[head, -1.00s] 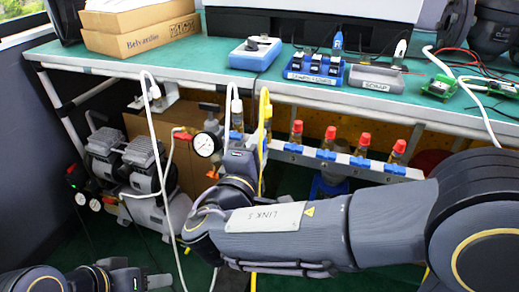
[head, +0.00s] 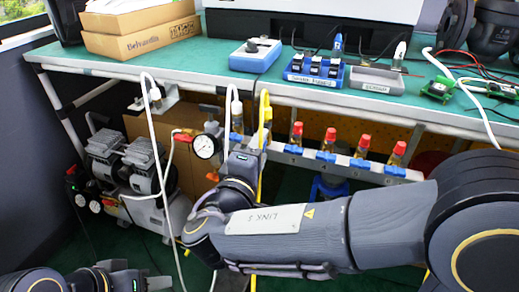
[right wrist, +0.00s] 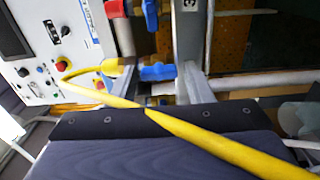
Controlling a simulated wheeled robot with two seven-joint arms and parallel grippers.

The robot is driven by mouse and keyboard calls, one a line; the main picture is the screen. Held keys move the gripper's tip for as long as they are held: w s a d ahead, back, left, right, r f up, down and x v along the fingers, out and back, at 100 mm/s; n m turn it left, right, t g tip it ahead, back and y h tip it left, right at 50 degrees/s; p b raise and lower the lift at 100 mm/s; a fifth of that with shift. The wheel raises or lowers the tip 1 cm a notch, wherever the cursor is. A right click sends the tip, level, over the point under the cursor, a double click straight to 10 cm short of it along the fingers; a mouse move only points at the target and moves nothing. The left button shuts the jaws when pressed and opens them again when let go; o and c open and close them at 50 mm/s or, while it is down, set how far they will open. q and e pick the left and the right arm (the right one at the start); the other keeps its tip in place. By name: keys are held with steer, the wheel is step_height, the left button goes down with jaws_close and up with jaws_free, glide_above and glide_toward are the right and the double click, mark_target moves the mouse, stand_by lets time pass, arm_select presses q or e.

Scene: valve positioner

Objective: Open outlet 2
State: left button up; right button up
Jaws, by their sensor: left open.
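Outlet 2 carries the yellow hose (head: 263,100) on the manifold rail below the bench. In the right wrist view the yellow hose (right wrist: 200,137) crosses in front of the camera, and its fitting (right wrist: 110,67) is beside a blue valve handle (right wrist: 158,72). My right gripper (head: 243,158) is at the manifold, close beside the yellow hose in the head view. Its fingertips are hidden and I cannot tell whether it touches the handle. My left gripper (head: 128,278) is open and empty at the lower left.
Other outlets with red caps (head: 330,135) and blue handles line the rail (head: 345,168) to the right. A white hose (head: 236,100) is on the outlet to the left. A pressure gauge (head: 205,146) and compressor (head: 140,165) stand left. The green bench top (head: 170,68) is above.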

steer(key=shift+o, duration=1)
steer(key=p+v, duration=0.2)
steer(key=v, duration=0.6)
steer(key=shift+w, duration=0.1)
